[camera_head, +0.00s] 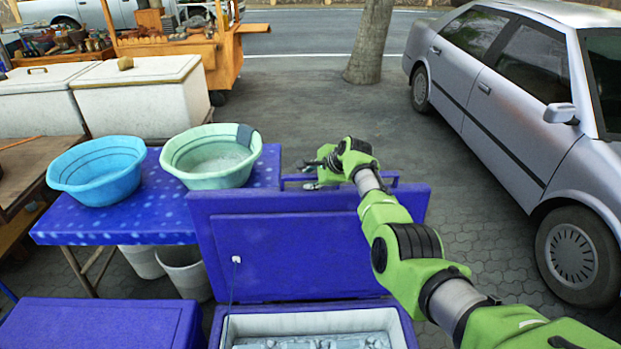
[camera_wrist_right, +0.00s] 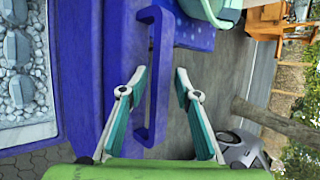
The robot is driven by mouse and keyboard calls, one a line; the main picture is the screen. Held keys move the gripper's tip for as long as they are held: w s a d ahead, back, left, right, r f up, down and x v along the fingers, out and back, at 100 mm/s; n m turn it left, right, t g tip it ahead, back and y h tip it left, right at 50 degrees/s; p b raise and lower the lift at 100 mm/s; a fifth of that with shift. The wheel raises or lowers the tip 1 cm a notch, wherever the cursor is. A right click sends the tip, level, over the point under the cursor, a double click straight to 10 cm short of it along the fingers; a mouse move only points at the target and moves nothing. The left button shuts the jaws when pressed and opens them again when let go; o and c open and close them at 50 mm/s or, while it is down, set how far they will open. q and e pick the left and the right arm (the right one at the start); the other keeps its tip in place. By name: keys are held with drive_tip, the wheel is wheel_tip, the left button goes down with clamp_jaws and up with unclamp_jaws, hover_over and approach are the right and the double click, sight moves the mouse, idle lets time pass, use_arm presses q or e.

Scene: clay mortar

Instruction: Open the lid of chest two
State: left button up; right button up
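A blue chest (camera_head: 404,325) stands at the bottom centre in the head view. Its blue lid (camera_head: 300,245) is raised and stands about upright, with the inside facing me. White lining and ice-like contents show in the open box. A blue handle (camera_wrist_right: 154,75) on the lid shows in the wrist view. My right gripper (camera_head: 313,172) is at the lid's top edge by the handle. In the wrist view its fingers (camera_wrist_right: 161,76) are apart, with the handle bar between or just beyond them; contact cannot be told. My left gripper is not in view. No chest number is legible.
A second blue chest (camera_head: 95,325), shut, is at the lower left. A blue table (camera_head: 130,222) holds a blue basin (camera_head: 98,172) and a green basin (camera_head: 212,157). White coolers (camera_head: 140,100) stand behind. A silver car (camera_head: 520,100) is at the right, with paving between.

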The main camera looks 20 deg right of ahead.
drive_tip(key=shift+f, duration=0.1)
drive_tip(key=shift+s, duration=0.1)
drive_tip(key=shift+s+d+r, duration=0.1)
drive_tip(key=shift+s+r, duration=0.15)
drive_tip(key=shift+r, duration=0.2)
drive_tip(key=v, duration=1.1)
drive_tip(key=shift+f, duration=0.1)
